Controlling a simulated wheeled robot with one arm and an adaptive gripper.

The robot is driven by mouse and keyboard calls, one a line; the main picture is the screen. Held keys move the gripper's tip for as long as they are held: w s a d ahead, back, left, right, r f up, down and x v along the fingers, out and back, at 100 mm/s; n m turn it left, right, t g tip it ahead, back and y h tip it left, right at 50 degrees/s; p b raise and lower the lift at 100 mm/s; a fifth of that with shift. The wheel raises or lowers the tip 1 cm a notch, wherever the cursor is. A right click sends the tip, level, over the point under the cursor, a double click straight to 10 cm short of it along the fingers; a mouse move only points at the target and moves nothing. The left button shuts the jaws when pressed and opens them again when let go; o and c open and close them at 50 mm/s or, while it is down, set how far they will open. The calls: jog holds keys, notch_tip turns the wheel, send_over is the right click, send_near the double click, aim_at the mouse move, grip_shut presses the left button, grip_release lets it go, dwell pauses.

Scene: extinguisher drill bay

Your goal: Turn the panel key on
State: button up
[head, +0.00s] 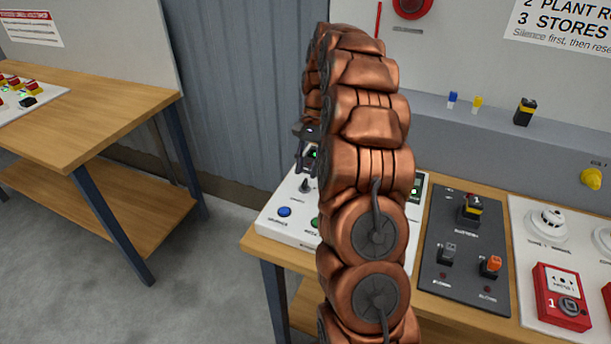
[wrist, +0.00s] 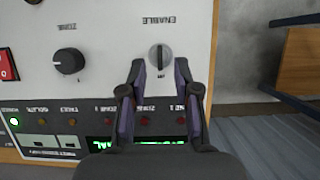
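The white panel (head: 273,226) lies on the near wooden bench, partly hidden behind my arm. In the wrist view the panel (wrist: 110,22) appears upside down. The round silver key switch (wrist: 160,57) is beside the label ENABLE, its dark narrow grip lined up with the picture's vertical. My gripper (wrist: 160,68) is open and empty, with one fingertip on each side of the key switch; I cannot tell whether either touches it. In the head view my gripper (head: 309,148) shows above the panel, mostly hidden by my arm.
A black ZONE knob (wrist: 69,62) is beside the key switch, and indicator lamps and a green display (wrist: 140,142) are near my gripper. A dark board (head: 465,250) with switches and a red call point (head: 562,296) stand to the right. Another bench (head: 90,95) is at left.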

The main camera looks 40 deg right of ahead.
aim_at(306, 179)
jog(key=shift+p+x, duration=0.4)
jog(key=shift+x, duration=1.2)
grip_shut()
